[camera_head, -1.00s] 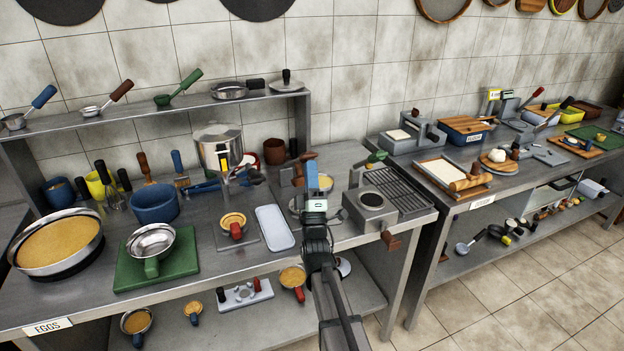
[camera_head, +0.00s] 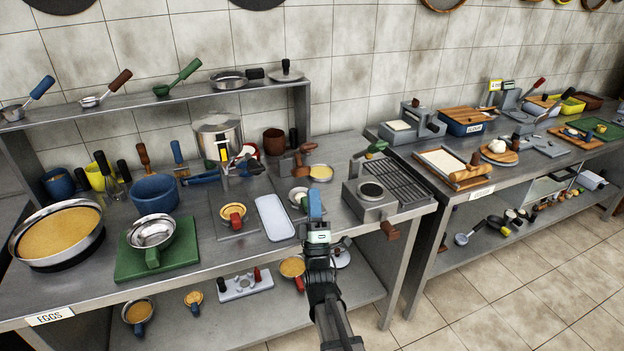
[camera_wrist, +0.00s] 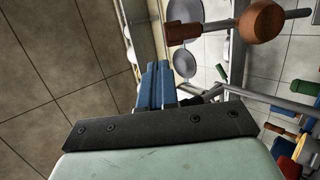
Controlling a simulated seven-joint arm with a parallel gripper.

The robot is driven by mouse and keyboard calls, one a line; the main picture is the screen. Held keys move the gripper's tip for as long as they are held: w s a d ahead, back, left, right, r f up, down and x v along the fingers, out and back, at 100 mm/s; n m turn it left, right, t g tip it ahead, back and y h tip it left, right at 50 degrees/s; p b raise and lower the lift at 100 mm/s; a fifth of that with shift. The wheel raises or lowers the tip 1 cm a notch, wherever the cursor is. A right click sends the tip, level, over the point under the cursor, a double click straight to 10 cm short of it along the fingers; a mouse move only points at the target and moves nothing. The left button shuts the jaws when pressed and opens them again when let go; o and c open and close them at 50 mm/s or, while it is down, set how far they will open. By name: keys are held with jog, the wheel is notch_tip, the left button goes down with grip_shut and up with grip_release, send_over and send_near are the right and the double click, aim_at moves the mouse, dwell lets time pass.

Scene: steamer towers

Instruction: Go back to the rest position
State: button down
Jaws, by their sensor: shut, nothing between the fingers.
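My gripper (camera_head: 315,196) has blue fingers and is in front of the left workbench (camera_head: 346,240), near its front edge, to the left of the grey stove block. In the wrist view my gripper's blue fingers (camera_wrist: 158,76) lie together, shut and with nothing between them. Nothing hangs from it. My arm reaches up from the bottom of the head view and hides a small part of the bench edge and lower shelf.
Close by are a grey block with a round top (camera_head: 370,203), a pale tray (camera_head: 275,217) and a small bowl (camera_head: 299,194). A green board (camera_head: 184,262) carries a metal bowl. Open floor (camera_head: 470,300) lies to the right of my arm.

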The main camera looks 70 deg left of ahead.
jog(key=shift+v, duration=2.05)
jog(key=shift+d+r, duration=0.1)
jog(key=shift+d, duration=0.05)
